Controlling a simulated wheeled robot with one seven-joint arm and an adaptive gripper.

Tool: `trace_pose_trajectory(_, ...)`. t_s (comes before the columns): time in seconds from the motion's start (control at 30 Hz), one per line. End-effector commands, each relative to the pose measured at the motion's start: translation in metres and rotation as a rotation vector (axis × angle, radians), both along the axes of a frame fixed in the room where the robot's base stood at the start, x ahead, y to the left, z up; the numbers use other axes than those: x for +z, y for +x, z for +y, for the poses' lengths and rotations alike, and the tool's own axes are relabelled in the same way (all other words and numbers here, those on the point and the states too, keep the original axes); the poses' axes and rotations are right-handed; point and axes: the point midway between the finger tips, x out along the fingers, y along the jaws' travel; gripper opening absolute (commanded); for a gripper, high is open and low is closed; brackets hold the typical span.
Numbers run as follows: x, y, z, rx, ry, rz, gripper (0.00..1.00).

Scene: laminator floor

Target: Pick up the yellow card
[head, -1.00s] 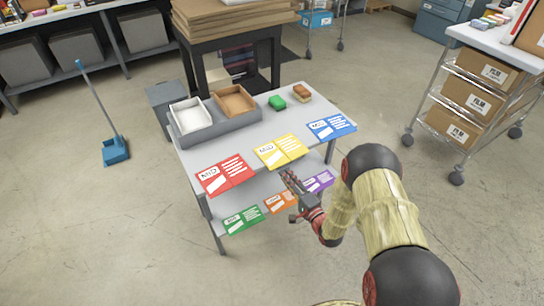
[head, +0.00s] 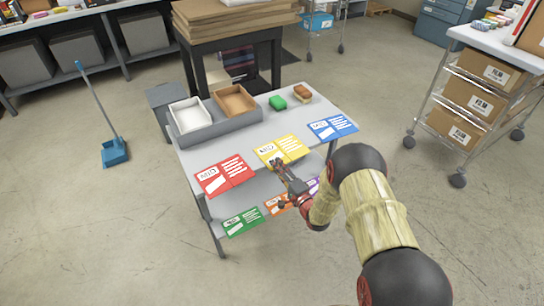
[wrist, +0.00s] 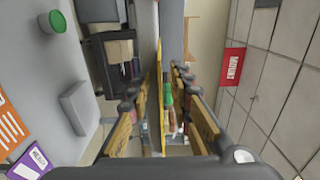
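The yellow card (head: 283,149) lies flat at the front edge of the grey table (head: 245,150), between the red card (head: 224,176) and the blue card (head: 332,127). My gripper (head: 279,164) is at the card's front edge and hides a little of it. In the wrist view the yellow card (wrist: 158,70) shows edge-on as a thin upright line. It runs into the gap between the fingers of my gripper (wrist: 160,92), which are apart on either side of it. Neither finger clearly touches it.
Green (head: 242,221), orange (head: 277,205) and purple (head: 313,185) cards lie on the lower shelf, close below my gripper.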

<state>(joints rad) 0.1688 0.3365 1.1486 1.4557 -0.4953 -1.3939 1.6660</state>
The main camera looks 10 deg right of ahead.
Motion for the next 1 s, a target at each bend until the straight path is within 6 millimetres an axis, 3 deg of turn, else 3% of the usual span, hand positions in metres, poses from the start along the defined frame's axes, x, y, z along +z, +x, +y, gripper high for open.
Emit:
trace_pose_trajectory(0.33, -0.0002, -0.0003, -0.0001, 0.0, 0.0, 0.0, 0.0)
trace_pose_trajectory(1.0, 0.0034, -0.0004, 0.0, 0.0, 0.0, 0.0, 0.0)
